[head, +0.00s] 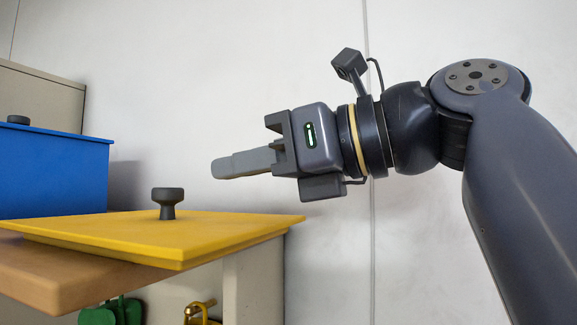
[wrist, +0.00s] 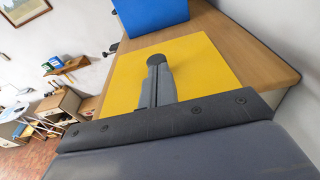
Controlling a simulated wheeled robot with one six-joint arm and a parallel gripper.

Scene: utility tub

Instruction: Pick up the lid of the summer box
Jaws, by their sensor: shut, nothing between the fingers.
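A flat yellow lid (head: 100,232) with a dark knob (head: 168,202) lies at the edge of a wooden top. It looks level, and its right end juts past the wood. No writing shows on it, so I cannot tell if it is the summer box's lid. My gripper (head: 215,168) is shut and empty, above and right of the knob in the head view, apart from it. In the wrist view my shut fingers (wrist: 157,66) point toward the knob (wrist: 155,59) over the yellow lid (wrist: 208,68) and cover part of it.
A blue box (head: 60,170) with a dark knob (head: 18,119) stands behind the yellow lid at left; it also shows in the wrist view (wrist: 150,14). A green item (head: 110,311) and a yellow item (head: 203,313) hang below the wooden top (head: 75,280). A pale wall stands behind.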

